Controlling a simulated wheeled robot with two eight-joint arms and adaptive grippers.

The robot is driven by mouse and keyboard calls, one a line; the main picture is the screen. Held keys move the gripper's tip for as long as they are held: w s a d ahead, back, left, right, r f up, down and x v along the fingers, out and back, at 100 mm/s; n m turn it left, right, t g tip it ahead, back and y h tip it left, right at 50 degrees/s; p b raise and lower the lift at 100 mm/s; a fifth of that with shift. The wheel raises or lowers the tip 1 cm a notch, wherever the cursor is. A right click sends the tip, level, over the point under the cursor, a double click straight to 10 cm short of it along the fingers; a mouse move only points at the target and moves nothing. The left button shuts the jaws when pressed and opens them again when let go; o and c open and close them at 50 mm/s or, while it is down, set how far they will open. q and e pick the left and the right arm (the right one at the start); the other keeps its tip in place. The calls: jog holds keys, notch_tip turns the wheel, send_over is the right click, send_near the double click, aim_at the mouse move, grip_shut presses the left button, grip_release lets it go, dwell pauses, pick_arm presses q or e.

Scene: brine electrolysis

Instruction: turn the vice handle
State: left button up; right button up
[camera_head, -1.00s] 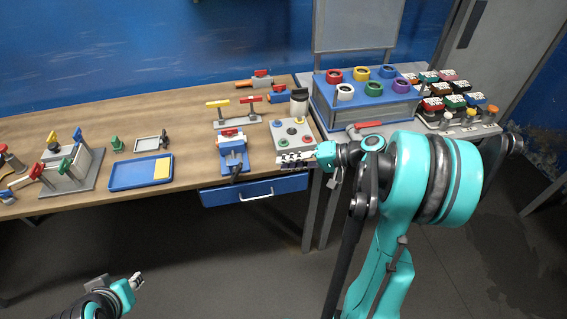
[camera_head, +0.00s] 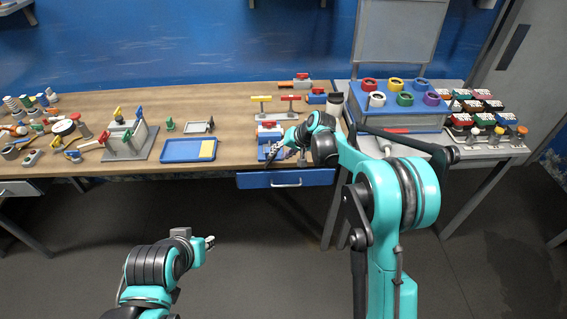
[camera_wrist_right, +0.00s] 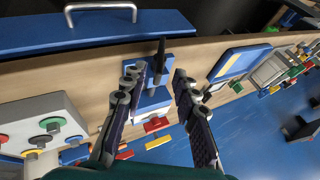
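In the right wrist view the vice (camera_wrist_right: 151,99) lies between and beyond the open fingers. Its black handle (camera_wrist_right: 160,58) points towards the drawer side, between the two fingertips of my right gripper (camera_wrist_right: 155,76) in the picture. No clear contact with the handle shows. My left gripper (camera_head: 207,242) is low in front of the table, away from the vice; its finger state is too small to tell.
A blue drawer (camera_head: 310,179) with a metal handle is below the table edge. The blue box with coloured rings (camera_head: 405,112) stands on the right.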

aim_at(271, 158)
jog(key=b+x, duration=0.2)
jog(key=x, duration=0.5)
jog(key=shift+w+a+f, duration=0.1)
jog(key=shift+w+f, duration=0.05)
jog(key=shift+f, duration=0.15)
grip_shut()
